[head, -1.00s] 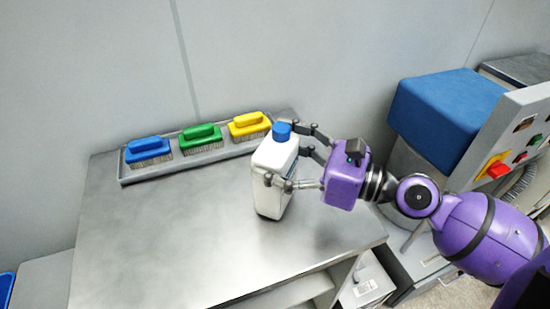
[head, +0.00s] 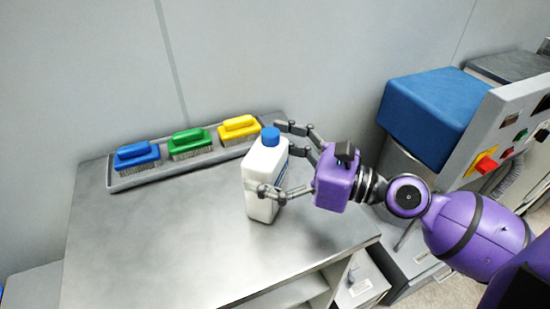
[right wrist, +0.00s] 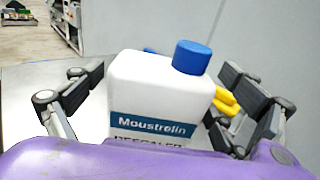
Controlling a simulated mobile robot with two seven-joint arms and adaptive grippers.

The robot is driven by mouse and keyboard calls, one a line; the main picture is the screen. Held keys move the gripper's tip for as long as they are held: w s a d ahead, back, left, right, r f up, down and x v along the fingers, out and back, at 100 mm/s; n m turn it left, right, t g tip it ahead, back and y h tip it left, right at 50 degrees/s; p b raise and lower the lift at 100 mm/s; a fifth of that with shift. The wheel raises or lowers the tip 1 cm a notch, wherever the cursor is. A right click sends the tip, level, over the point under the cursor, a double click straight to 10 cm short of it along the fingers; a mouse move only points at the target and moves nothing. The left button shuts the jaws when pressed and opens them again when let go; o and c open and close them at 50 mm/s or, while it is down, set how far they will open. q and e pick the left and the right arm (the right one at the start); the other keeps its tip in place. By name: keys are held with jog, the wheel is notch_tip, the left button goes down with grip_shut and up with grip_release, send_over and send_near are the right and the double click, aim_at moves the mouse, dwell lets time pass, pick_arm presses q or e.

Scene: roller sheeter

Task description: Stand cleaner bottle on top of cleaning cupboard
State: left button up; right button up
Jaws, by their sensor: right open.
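The cleaner bottle (head: 264,180) is white with a blue cap and stands upright on the metal top of the cleaning cupboard (head: 180,240). In the right wrist view the bottle (right wrist: 160,95) shows a blue label reading "Moustrolin". My right gripper (head: 270,158) is open, with its fingers on either side of the bottle. In the right wrist view there are gaps between the fingers and the bottle. The bottle's base is hidden in the wrist view. My left gripper is not in view.
A grey tray (head: 122,184) at the back of the top holds a blue brush (head: 136,157), a green brush (head: 189,143) and a yellow brush (head: 239,130). A blue box (head: 435,115) and a control panel (head: 515,130) stand at right. The top's front left is clear.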

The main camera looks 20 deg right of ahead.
jog(key=b+v, duration=0.2)
jog(key=v, duration=0.2)
jog(key=shift+f, duration=0.15)
send_near(281, 164)
jog(key=shift+w+a+r+b, duration=0.2)
jog(key=shift+r+b, duration=0.05)
jog(key=shift+b, duration=0.15)
